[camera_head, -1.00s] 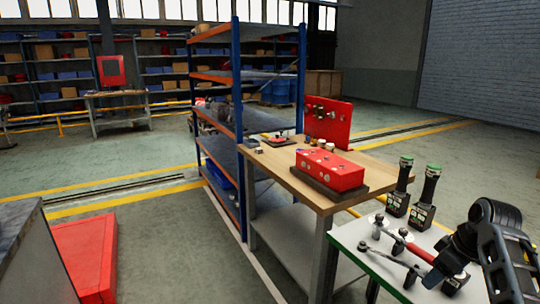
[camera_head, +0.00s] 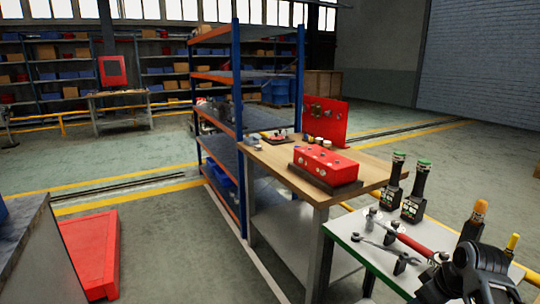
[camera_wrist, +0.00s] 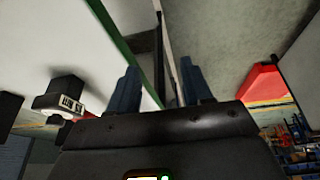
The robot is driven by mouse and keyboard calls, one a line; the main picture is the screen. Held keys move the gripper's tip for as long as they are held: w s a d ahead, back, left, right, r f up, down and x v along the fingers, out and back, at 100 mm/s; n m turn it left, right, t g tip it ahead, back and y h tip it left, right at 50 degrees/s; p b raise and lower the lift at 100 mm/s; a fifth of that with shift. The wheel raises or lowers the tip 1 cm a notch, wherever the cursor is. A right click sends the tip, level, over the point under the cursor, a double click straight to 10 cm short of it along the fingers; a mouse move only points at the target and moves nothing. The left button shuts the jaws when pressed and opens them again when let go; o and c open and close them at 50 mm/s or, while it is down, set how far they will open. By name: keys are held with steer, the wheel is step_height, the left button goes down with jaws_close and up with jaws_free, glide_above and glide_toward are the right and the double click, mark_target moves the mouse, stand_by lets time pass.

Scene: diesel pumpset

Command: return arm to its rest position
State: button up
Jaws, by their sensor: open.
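My gripper (camera_wrist: 161,84) shows in the wrist view as two dark fingers standing apart with nothing between them. Beyond the fingers are the green-edged white tabletop, a table leg and the floor. In the head view my dark arm is at the lower right corner, in front of the small white table (camera_head: 392,282). My fingertips cannot be made out there.
The white table bears wrenches (camera_head: 388,252), a red-handled tool (camera_head: 411,238), two green-topped black devices (camera_head: 415,192) and an orange-topped tool (camera_head: 474,220). A wooden bench (camera_head: 268,165) with a red box (camera_head: 326,165) stands behind. A shelf rack (camera_head: 237,120) is left of it.

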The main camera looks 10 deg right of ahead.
steer(key=s+a+f+m+t+h, duration=0.1)
steer(key=s+a+f+t, duration=0.1)
steer(key=s+a+f, duration=0.45)
steer(key=s+a+f+m+t, duration=0.1)
steer(key=s+a+f+t, duration=0.15)
steer(key=s+a, duration=0.6)
steer(key=s+a+r+m+t+h, duration=0.1)
steer(key=s+a+r, duration=0.15)
steer(key=s, duration=0.45)
steer(key=s+a+r+t, duration=0.1)
steer(key=s+a+r, duration=0.15)
steer(key=s, duration=0.55)
steer(key=s+a+r+t, duration=0.1)
steer(key=s+r+t, duration=0.1)
steer(key=s+r, duration=0.4)
steer(key=s+r+t+y, duration=0.1)
steer(key=s+r, duration=0.5)
steer(key=r, duration=0.6)
steer(key=shift+a+t, duration=0.4)
steer(key=shift+t, duration=0.15)
